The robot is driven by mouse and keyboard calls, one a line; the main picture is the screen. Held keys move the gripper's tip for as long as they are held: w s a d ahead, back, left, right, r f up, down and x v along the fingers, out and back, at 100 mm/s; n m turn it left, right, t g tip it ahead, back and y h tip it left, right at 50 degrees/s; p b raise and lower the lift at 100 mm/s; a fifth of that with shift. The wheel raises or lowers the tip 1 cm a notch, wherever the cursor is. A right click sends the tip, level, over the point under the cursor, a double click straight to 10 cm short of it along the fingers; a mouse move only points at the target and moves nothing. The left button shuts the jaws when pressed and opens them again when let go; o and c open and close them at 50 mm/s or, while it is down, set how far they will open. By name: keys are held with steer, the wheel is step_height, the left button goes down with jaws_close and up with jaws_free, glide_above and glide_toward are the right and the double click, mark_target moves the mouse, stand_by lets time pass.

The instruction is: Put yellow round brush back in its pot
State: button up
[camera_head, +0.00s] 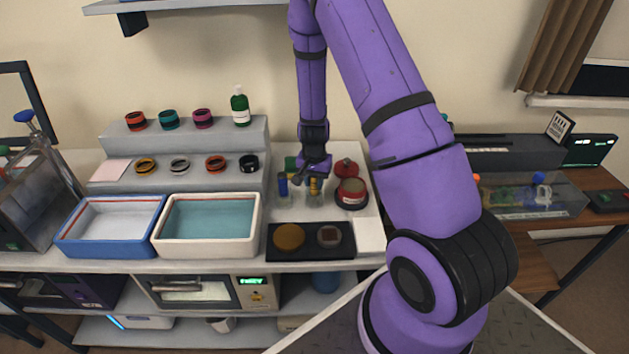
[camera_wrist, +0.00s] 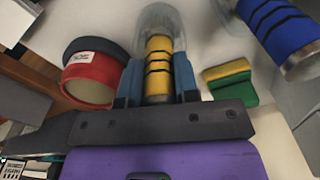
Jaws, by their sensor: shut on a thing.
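The yellow round brush (camera_wrist: 158,68), with black bands, is between the two blue fingers of my gripper (camera_wrist: 157,84) in the wrist view. In the head view my gripper (camera_head: 314,174) points down over the back of the bench, with the yellow brush (camera_head: 315,188) below it. A clear pot (camera_wrist: 166,20) shows around the brush's far end; how deep the brush sits in it I cannot tell. The brush's near end is hidden behind my gripper. A blue brush (camera_wrist: 278,28) stands in another clear pot to the right, apart from my gripper.
A red tin with a dark rim (camera_wrist: 94,76) is close on the left in the wrist view. A yellow and green sponge (camera_wrist: 229,80) is close on the right. A black tray (camera_head: 310,254) and two basins, white (camera_head: 206,253) and blue-rimmed (camera_head: 105,252), stand toward the front.

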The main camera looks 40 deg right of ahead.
steer(key=o, duration=1)
steer(key=shift+f, duration=0.1)
steer(key=r, duration=1.2)
steer(key=shift+s+a+r, duration=0.1)
steer(key=shift+a+r, duration=0.15)
steer(key=s+a+r+n+t+y, duration=0.1)
steer(key=s+a+r+n, duration=0.3)
steer(key=r, duration=0.6)
steer(key=s+a+r+n+t+y, duration=0.15)
steer(key=s+a+r, duration=0.35)
steer(key=r, duration=0.6)
steer(key=s+a+r+n+t+h, duration=0.1)
steer(key=s+r, duration=0.3)
steer(key=s, duration=0.4)
steer(key=s+a+r+n+t+h, duration=0.1)
steer(key=s+r+n, duration=0.3)
steer(key=s, duration=0.5)
steer(key=shift+s+a+r, duration=0.2)
steer(key=shift+a+r, duration=0.4)
steer(key=shift+a, duration=0.2)
steer(key=shift+t, duration=0.25)
